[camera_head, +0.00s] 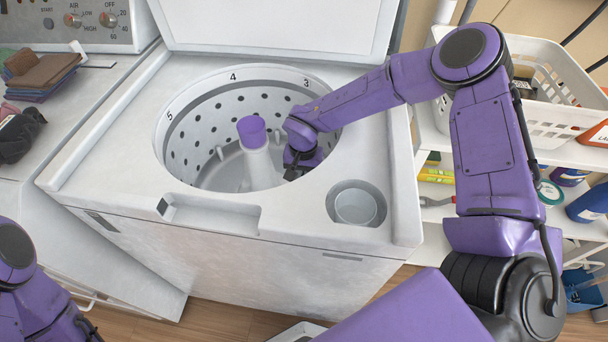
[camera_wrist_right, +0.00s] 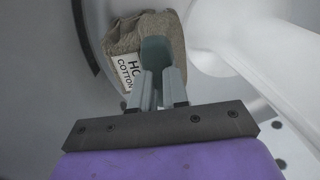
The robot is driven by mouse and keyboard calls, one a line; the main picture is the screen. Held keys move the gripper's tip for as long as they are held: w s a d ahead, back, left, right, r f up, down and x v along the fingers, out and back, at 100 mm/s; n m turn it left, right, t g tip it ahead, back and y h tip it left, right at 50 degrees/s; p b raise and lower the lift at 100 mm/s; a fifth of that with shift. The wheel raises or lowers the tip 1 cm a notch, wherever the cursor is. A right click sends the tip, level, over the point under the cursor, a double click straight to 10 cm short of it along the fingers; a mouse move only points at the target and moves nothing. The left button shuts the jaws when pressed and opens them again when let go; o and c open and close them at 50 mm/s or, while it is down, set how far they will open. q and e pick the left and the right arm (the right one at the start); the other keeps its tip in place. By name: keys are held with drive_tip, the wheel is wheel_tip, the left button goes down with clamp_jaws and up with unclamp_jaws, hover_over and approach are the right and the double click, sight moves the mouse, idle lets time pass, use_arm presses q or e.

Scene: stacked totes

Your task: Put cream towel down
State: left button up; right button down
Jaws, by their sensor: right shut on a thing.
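My right gripper (camera_head: 296,170) is down inside the washer drum (camera_head: 190,125), to the right of the central agitator post (camera_head: 254,155). In the right wrist view, my right gripper (camera_wrist_right: 158,75) is shut on a folded beige-brown cloth, the cream towel (camera_wrist_right: 128,38), which has a white label reading "HO" and "COTTON". The towel is near the pale drum wall; I cannot tell whether it touches the drum floor. In the head view the towel is hidden behind the gripper and drum rim. Only part of my left arm shows at the lower left; its gripper is out of view.
The washer lid (camera_head: 280,30) stands open behind the drum. A cup-like dispenser (camera_head: 356,206) sits in the washer's front right corner. A white basket (camera_head: 560,100) and shelves with bottles are at right.

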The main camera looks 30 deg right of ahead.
drive_tip(key=shift+f, duration=0.45)
drive_tip(key=c, duration=1.1)
unclamp_jaws()
drive_tip(key=shift+r, duration=0.15)
wheel_tip(320, 180, up, 13)
drive_tip(key=shift+p, duration=0.6)
drive_tip(key=shift+r, duration=0.1)
